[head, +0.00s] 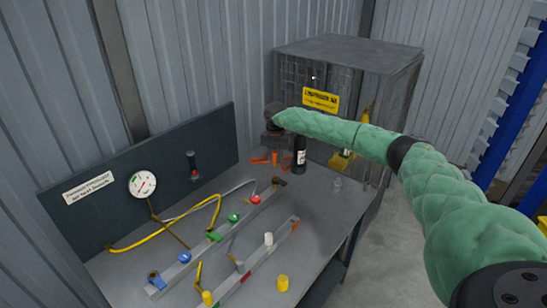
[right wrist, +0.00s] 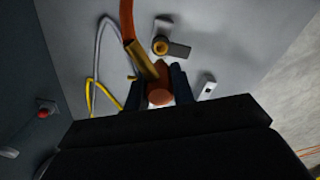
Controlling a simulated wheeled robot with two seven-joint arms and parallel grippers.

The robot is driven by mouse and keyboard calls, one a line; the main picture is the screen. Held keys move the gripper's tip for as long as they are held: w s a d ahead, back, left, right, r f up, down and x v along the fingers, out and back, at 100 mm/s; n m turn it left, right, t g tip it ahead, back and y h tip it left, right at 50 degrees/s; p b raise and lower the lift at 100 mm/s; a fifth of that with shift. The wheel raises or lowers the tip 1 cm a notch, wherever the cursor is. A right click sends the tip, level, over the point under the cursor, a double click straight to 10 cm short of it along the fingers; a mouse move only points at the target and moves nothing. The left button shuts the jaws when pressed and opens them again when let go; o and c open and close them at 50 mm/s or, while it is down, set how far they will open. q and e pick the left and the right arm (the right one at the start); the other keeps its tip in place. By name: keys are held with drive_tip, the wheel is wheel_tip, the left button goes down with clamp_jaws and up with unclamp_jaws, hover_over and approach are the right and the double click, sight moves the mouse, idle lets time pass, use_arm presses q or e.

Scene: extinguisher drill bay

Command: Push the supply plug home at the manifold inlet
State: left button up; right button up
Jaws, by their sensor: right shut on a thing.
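My right gripper (head: 274,143) hangs over the back of the bench at the end of the green-sleeved arm. In the right wrist view, its two dark fingers (right wrist: 156,92) are shut on the supply plug (right wrist: 147,66). The plug has a brass barrel and an orange-brown rounded part between the fingers; an orange hose (right wrist: 127,20) meets it. The manifold (head: 215,235) is a grey bar with blue, green and red valves. A dark fitting (head: 280,183) at its far end may be the inlet; I cannot tell. The plug appears apart from it. My left gripper is not in view.
A black bottle (head: 299,157) stands just right of the gripper. A dark back panel (head: 110,200) with a gauge (head: 143,184) edges the bench. Yellow and grey hoses cross the left side. A second bar (head: 255,263) lies in front. A wire cage (head: 350,65) stands behind.

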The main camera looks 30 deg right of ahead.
drive_tip(key=shift+f, duration=0.1)
drive_tip(key=shift+f+b, duration=0.5)
drive_tip(key=shift+f, duration=0.85)
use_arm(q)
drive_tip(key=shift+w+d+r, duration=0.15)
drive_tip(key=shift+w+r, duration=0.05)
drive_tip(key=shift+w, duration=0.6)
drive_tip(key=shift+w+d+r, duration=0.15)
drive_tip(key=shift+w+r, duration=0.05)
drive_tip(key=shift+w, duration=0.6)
use_arm(e)
drive_tip(key=shift+f, duration=0.5)
use_arm(q)
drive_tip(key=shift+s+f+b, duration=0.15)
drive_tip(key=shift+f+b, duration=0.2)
drive_tip(key=shift+b, duration=0.15)
use_arm(e)
drive_tip(key=shift+f, duration=0.25)
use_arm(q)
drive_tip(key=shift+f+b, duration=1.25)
use_arm(e)
drive_tip(key=shift+s+f, duration=0.1)
drive_tip(key=shift+f, duration=1.95)
drive_tip(key=o, duration=1.1)
